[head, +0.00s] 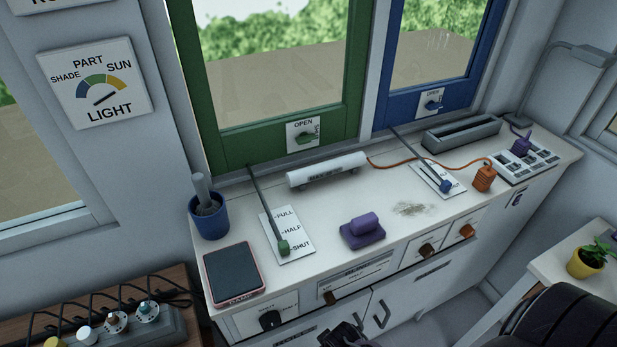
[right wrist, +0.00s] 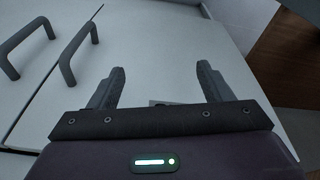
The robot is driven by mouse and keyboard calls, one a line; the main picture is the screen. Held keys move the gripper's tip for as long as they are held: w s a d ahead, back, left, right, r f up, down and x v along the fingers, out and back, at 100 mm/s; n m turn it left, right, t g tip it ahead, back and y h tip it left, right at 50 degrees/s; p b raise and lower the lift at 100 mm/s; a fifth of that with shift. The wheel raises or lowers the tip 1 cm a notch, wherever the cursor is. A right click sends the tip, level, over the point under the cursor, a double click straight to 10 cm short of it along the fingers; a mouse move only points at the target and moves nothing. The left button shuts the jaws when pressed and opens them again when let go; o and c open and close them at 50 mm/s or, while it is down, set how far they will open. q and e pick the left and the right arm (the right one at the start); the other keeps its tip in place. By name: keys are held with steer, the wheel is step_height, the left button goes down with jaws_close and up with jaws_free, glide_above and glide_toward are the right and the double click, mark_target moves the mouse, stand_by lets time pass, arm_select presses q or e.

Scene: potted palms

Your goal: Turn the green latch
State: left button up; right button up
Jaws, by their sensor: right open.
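The green latch (head: 305,138) is a small knob on a white plate marked OPEN, low on the green window frame (head: 270,132). Its plate also bears small side lettering. My right gripper (head: 343,335) is at the bottom edge of the head view, in front of the cabinet doors and well below the latch. In the right wrist view my right gripper (right wrist: 161,70) has its two fingers wide apart with nothing between them. My left gripper is not in view.
The white counter (head: 330,215) lies between my right gripper and the window. On it are a green-knobbed lever (head: 283,246), a white cylinder (head: 327,170), a purple block (head: 363,229) and a blue pot (head: 209,220). Cabinet handles (head: 381,315) stick out near the gripper.

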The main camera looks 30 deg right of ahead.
mark_target(307, 139)
steer(key=w+r+t+p, duration=0.25)
steer(key=r+p, duration=0.45)
steer(key=r, duration=2.7)
steer(key=w+d+t, duration=0.1)
steer(key=w, duration=0.3)
steer(key=w+d+r+m+t, duration=0.1)
steer(key=w+d, duration=0.1)
steer(key=w, duration=0.3)
steer(key=w+d+r+t+h, duration=0.1)
steer(key=w+t, duration=0.1)
steer(key=w, duration=0.3)
steer(key=shift+w+d+m, duration=0.1)
steer(key=shift+d+m, duration=0.1)
steer(key=shift+m, duration=0.1)
steer(key=w+d+r+m+t, duration=0.1)
steer(key=w+d+r+t, duration=0.4)
steer(key=w+d, duration=0.55)
steer(key=shift+g, duration=0.35)
steer(key=w, duration=0.2)
steer(key=w+f+p, duration=0.1)
steer(key=w, duration=0.2)
steer(key=w+a+f+p, duration=0.1)
steer(key=w, duration=0.2)
steer(key=shift+w+a, duration=0.1)
steer(key=shift+w, duration=0.15)
steer(key=c, duration=1)
